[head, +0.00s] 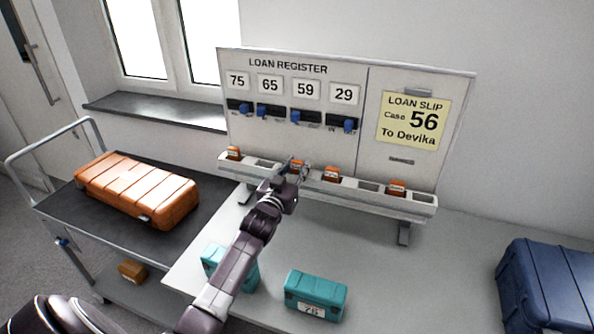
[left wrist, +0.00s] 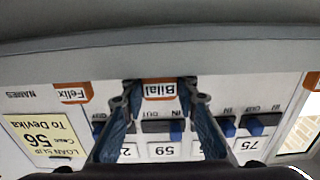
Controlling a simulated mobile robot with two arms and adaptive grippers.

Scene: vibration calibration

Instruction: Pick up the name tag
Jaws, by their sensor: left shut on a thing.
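An orange name tag (head: 296,166) is at the long tray on the front of the loan register board (head: 350,80). In the left wrist view, which is upside down, this tag (left wrist: 160,90) reads "Bilal". My left gripper (head: 298,168) is shut on it, with one finger on each side in the left wrist view (left wrist: 160,103). I cannot tell whether the tag is clear of its slot. Other orange tags sit in the tray: one at the left end (head: 233,153), one just right of the gripper (head: 331,174), one further right (head: 397,187). My right gripper is not seen.
A yellow loan slip (head: 413,120) reads "Case 56 To Devika". Blue switches (head: 307,117) sit under the numbers 75, 65, 59 and 29. Teal cases (head: 316,296) and a navy case (head: 550,285) stand on the table. An orange case (head: 137,190) lies on the trolley (head: 215,182).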

